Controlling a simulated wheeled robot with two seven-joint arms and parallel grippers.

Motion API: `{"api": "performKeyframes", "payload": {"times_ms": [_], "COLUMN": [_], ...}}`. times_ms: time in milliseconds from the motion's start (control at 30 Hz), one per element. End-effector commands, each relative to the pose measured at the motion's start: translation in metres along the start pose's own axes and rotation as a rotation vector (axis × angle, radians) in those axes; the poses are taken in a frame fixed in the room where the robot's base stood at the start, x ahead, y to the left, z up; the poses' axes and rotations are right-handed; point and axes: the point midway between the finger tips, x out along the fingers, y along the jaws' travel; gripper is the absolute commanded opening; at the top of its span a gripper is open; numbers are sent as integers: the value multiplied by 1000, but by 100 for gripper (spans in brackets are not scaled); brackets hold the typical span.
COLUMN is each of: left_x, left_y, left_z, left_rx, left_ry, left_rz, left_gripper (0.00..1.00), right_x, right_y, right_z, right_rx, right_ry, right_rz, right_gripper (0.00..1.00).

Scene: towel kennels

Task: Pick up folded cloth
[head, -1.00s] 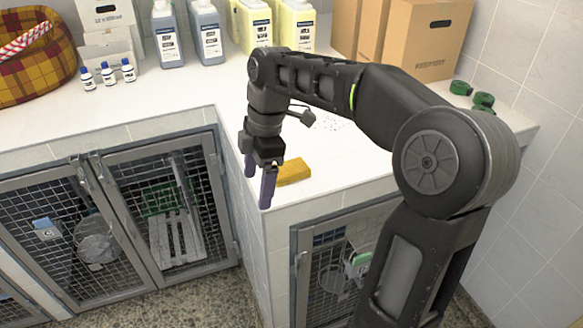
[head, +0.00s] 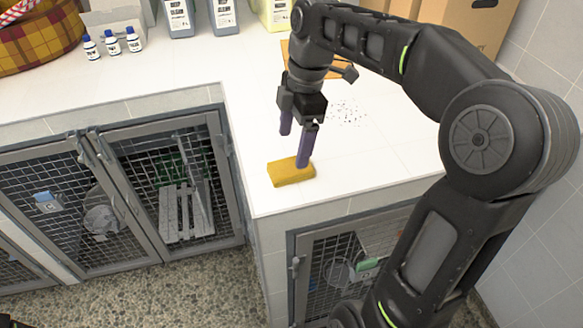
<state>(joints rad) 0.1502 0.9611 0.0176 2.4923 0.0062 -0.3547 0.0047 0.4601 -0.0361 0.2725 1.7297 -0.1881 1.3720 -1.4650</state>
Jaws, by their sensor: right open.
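A small thick yellow block (head: 287,173), which may be the folded cloth, lies on the white counter near its front edge. It could also be a sponge. A flat orange piece (head: 326,66) lies farther back, partly hidden behind my right arm. My right gripper (head: 295,148) points down with its purple fingers apart and nothing between them. Its nearer finger overlaps the back right edge of the yellow block in the picture; I cannot tell whether it touches. My left gripper is out of view.
Dark specks (head: 347,112) are scattered on the counter (head: 380,150) right of the gripper. Small bottles (head: 112,44), a plaid basket (head: 40,38), larger jugs (head: 224,15) and cardboard boxes (head: 465,25) stand at the back. Mesh-door kennels (head: 165,190) are below the counter.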

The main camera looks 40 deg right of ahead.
Motion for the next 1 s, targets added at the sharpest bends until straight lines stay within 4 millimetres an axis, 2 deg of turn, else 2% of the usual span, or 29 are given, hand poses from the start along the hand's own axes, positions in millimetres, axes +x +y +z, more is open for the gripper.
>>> {"api": "performKeyframes", "payload": {"times_ms": [100, 467, 800, 1000], "left_x": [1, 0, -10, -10], "left_y": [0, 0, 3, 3], "left_z": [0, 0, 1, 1], "left_rx": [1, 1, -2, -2], "left_ry": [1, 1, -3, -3], "left_rz": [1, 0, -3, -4], "left_gripper": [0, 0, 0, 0], "right_x": [11, 14, 58, 64], "right_y": [0, -1, -3, -3], "right_z": [0, 1, 3, 3], "right_rx": [0, 1, 1, 0], "right_ry": [0, 0, 1, 0], "right_rz": [-1, -1, -3, 1], "right_gripper": [82, 82, 82, 82]}}
